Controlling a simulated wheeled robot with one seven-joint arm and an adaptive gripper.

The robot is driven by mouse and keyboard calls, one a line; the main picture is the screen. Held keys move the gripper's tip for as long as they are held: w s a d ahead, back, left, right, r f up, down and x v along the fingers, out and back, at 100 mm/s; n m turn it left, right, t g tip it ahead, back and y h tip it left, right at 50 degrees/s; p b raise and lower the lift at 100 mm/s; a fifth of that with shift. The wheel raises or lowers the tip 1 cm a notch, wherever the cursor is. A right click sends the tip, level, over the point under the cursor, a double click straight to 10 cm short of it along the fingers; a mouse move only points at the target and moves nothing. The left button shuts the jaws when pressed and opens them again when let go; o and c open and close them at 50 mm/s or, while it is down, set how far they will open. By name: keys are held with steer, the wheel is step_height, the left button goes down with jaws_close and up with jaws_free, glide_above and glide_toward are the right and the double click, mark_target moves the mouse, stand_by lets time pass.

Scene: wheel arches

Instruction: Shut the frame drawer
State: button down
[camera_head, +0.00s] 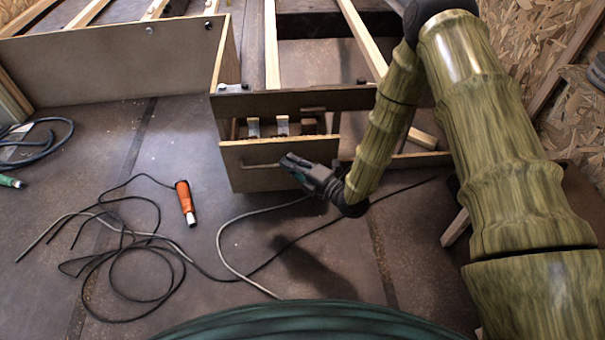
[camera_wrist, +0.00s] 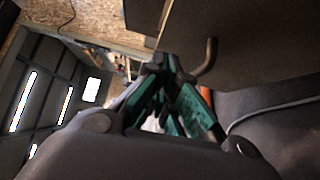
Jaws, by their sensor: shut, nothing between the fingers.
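The frame drawer (camera_head: 262,178) has a tan front panel and sits low in the wooden frame (camera_head: 290,101). It is pulled out toward me, and a few blocks show inside behind its front. A thin bar handle (camera_head: 258,165) runs across the front; it also shows as a bent brass-coloured rod in the wrist view (camera_wrist: 208,58). My gripper (camera_head: 287,159) is shut and empty, at the right part of the drawer front near the handle's end. In the wrist view my gripper (camera_wrist: 160,62) has its fingertips beside the handle; I cannot tell whether they touch.
An orange-handled tool (camera_head: 185,202) and tangled black cable (camera_head: 130,255) lie on the floor to the left. A pale cable (camera_head: 222,255) runs below the drawer. Wooden beams (camera_head: 362,40) extend behind the frame. The floor in front of the drawer is mostly flat.

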mark_target(274, 144)
steer(key=shift+w+a+b, duration=0.15)
steer(key=shift+w+b, duration=0.4)
steer(key=shift+w, duration=0.6)
steer(key=shift+w+a+b, duration=0.15)
steer(key=shift+w+b, duration=0.4)
steer(key=shift+w, duration=0.6)
